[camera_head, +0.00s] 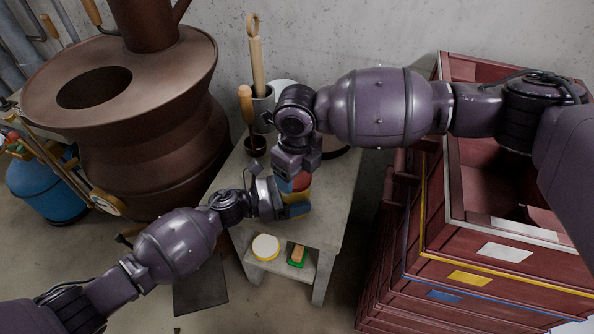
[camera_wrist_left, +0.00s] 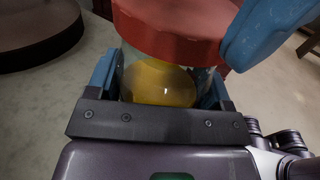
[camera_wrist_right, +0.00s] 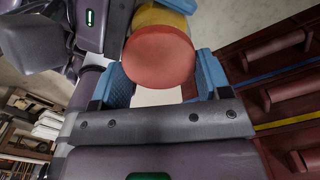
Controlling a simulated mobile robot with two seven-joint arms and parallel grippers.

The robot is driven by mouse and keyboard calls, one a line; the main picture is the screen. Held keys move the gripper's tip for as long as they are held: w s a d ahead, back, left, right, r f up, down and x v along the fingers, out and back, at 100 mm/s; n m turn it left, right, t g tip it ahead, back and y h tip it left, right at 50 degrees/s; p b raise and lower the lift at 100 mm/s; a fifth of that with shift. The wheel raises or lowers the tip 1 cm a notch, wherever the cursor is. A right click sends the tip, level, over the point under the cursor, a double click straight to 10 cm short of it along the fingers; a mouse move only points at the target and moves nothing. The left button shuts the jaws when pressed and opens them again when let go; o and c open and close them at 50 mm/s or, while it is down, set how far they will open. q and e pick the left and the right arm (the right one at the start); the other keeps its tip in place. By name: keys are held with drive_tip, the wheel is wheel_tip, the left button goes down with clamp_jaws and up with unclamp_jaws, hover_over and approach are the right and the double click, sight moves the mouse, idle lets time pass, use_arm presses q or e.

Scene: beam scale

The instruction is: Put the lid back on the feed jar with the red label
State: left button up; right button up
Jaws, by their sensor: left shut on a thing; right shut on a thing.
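The feed jar (camera_head: 299,195) stands on the grey table, mostly hidden by my grippers. In the left wrist view the jar (camera_wrist_left: 160,82) is clear, with yellow contents. My left gripper (camera_head: 285,208) is shut around its body. The red lid (camera_head: 299,181) is in my right gripper (camera_head: 294,178), shut on its sides. In the left wrist view the lid (camera_wrist_left: 172,28) is over the jar's mouth; I cannot tell whether it is seated. In the right wrist view the lid (camera_wrist_right: 158,58) sits between the blue fingers, with yellow beyond it. No label is visible.
The grey table (camera_head: 330,215) has pots with wooden-handled tools (camera_head: 257,75) at the back. Its lower shelf holds a round yellow-rimmed thing (camera_head: 265,247) and a green-edged block (camera_head: 297,256). A brown stove (camera_head: 150,120) stands left; stacked red crates (camera_head: 470,255) stand right.

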drive_tip(key=shift+f, duration=0.5)
use_arm(q)
drive_tip(key=c, duration=0.4)
drive_tip(key=shift+c, duration=0.2)
use_arm(e)
drive_tip(key=m, duration=0.4)
drive_tip(key=shift+a, duration=0.1)
drive_tip(key=m, duration=0.8)
drive_tip(key=shift+a, duration=0.15)
drive_tip(key=m, duration=0.4)
drive_tip(key=o, duration=0.9)
